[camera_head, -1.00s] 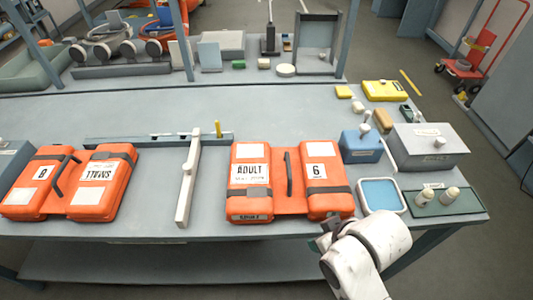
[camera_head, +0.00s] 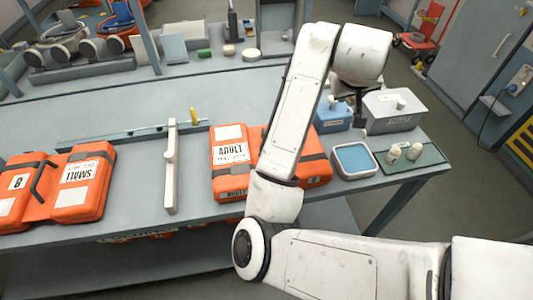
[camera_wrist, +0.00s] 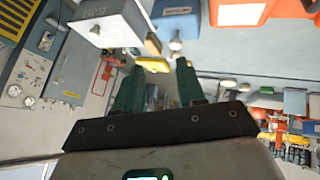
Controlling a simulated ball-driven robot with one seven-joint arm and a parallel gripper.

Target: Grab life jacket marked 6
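The orange life jacket marked ADULT (camera_head: 230,152) lies flat on the bench, with dark straps. In the earlier head view its right half carries the 6; now my arm covers that number and the handle. Part of an orange jacket (camera_wrist: 288,8) with a white label shows at the top right edge of the wrist view. My gripper (camera_wrist: 158,72) is open and empty, its two green fingers apart. In the head view its dark end (camera_head: 359,108) shows beneath my white wrist, to the right of the jacket, above the blue box area.
Another orange jacket marked 8 and SMALL (camera_head: 85,190) lies at the left. A blue-topped tray (camera_head: 355,160), a blue box (camera_head: 331,120), a grey box (camera_head: 395,110) and a green mat with small bottles (camera_head: 428,158) occupy the right end.

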